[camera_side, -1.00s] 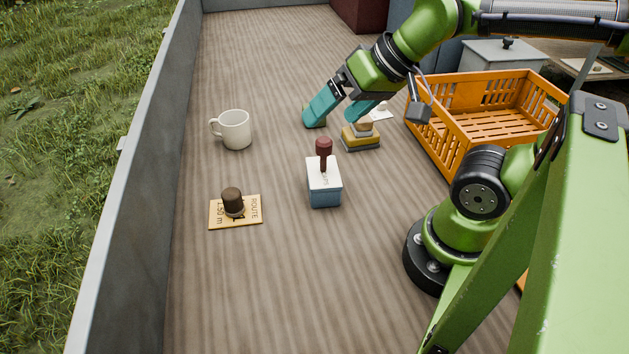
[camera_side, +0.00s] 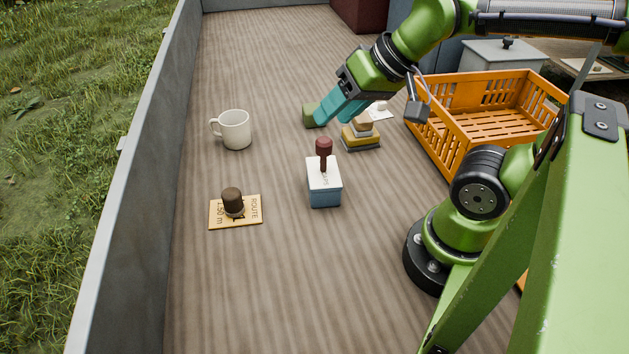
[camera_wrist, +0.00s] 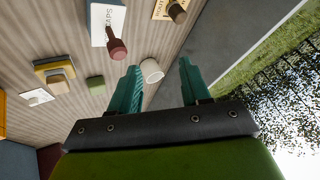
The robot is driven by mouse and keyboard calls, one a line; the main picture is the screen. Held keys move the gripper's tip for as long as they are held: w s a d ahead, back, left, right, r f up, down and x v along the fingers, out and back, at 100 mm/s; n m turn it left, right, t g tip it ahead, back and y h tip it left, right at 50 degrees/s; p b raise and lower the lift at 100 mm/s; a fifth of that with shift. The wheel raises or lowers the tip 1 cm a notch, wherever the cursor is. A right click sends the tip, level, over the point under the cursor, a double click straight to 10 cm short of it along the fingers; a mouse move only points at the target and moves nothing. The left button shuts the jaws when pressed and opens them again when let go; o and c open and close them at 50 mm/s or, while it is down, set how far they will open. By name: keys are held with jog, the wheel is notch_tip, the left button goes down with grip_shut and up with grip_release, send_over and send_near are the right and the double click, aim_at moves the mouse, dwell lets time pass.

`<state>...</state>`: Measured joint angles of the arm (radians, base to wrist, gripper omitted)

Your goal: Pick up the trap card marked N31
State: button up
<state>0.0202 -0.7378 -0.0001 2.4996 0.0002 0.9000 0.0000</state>
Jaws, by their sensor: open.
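I cannot read N31 on any card. A small white card (camera_side: 380,111) with a pale object on it lies behind the yellow-grey block; it also shows at the left of the wrist view (camera_wrist: 37,97). Another white card (camera_side: 322,173), its lettering not legible as N31, lies on a blue block under a dark red knobbed piece. A yellow card (camera_side: 248,218) reads ROUTE and 50 m, with a dark brown knobbed piece on it. My gripper (camera_side: 335,112) is open and empty above the table, overlapping the green block in the side view; the wrist view shows its teal fingers (camera_wrist: 160,88) apart.
A green block (camera_side: 310,117) and a yellow-grey block (camera_side: 361,142) with a beige piece on top stand near my gripper. A white mug (camera_side: 236,130) stands left. An orange crate (camera_side: 452,140) is right. A grey side wall (camera_side: 130,180) bounds the left. The front middle is clear.

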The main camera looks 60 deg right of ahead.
jog(key=w+d+f+m+g+h, duration=0.1)
jog(key=w+d+m+g+h, duration=0.1)
jog(key=w+d+m, duration=0.65)
jog(key=m+g, duration=0.5)
jog(key=m, duration=0.8)
send_over(384, 103)
notch_tip(384, 103, down, 17)
jog(key=shift+w+r, duration=0.1)
jog(key=shift+r, duration=0.1)
jog(key=shift+n, duration=0.25)
jog(key=shift+w+d+f, duration=0.1)
jog(key=shift+f, duration=1.45)
jog(key=shift+w+d+f, duration=0.1)
jog(key=shift+f, duration=1.4)
jog(key=shift+c, duration=0.2)
